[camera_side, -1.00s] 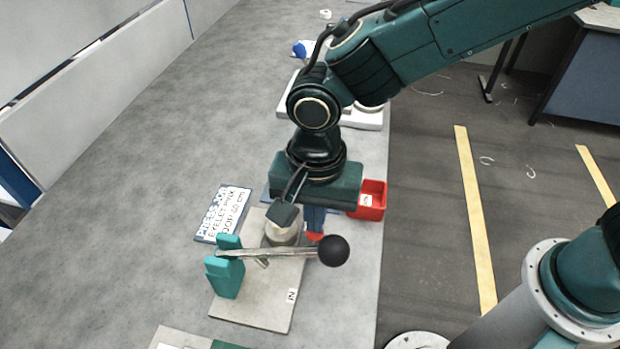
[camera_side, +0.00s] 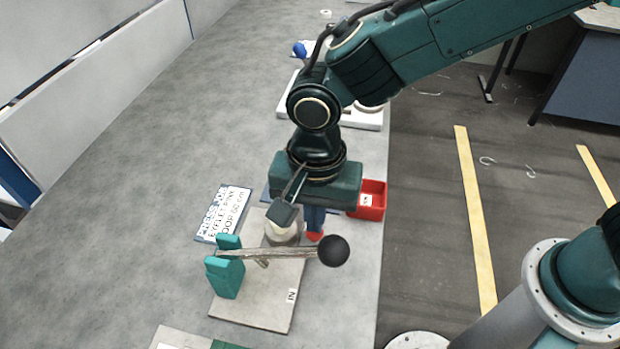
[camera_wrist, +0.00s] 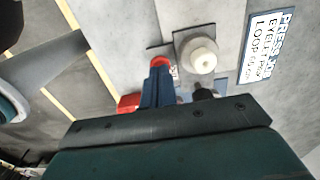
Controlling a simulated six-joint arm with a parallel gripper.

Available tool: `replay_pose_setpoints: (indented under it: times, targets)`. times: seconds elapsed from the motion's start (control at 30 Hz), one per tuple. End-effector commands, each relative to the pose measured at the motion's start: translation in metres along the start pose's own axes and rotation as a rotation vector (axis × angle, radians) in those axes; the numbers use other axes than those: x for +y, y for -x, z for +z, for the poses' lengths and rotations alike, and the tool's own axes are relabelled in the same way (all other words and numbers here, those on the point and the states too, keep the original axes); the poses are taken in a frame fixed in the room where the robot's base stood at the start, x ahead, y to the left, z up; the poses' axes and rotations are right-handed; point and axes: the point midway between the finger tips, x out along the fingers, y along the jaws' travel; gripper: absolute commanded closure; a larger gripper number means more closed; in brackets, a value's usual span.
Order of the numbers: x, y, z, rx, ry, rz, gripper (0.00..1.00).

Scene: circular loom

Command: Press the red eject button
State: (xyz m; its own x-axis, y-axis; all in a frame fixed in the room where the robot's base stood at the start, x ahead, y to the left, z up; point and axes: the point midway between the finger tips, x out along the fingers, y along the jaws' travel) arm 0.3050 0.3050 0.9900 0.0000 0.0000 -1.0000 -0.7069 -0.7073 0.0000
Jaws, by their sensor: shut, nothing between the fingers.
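The red eject button (camera_side: 315,237) shows as a small red patch at the lower end of my blue fingers in the side view. In the wrist view the red button (camera_wrist: 160,61) shows just past the fingertips. My gripper (camera_side: 315,230) is shut and empty, pointing down at the button. It also shows in the wrist view (camera_wrist: 158,74). The fingers cover part of the button, and I cannot tell whether they touch it or whether it is pressed down.
A lever with a black ball knob (camera_side: 333,250) spans a pale plate (camera_side: 255,309) from a teal bracket (camera_side: 225,275). A cream round part (camera_side: 281,233) stands beside the fingers. A red bin (camera_side: 372,202) is behind right, a printed sign (camera_side: 223,214) at left. Grey table at left is clear.

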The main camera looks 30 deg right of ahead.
Motion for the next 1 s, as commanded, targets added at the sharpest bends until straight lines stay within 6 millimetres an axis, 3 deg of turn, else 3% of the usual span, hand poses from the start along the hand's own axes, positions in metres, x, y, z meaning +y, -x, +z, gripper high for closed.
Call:
replay_pose_setpoints:
  times: [1.0]
  targets:
    - [0.001,-0.022,0.000,0.000,0.000,0.003,1.00]
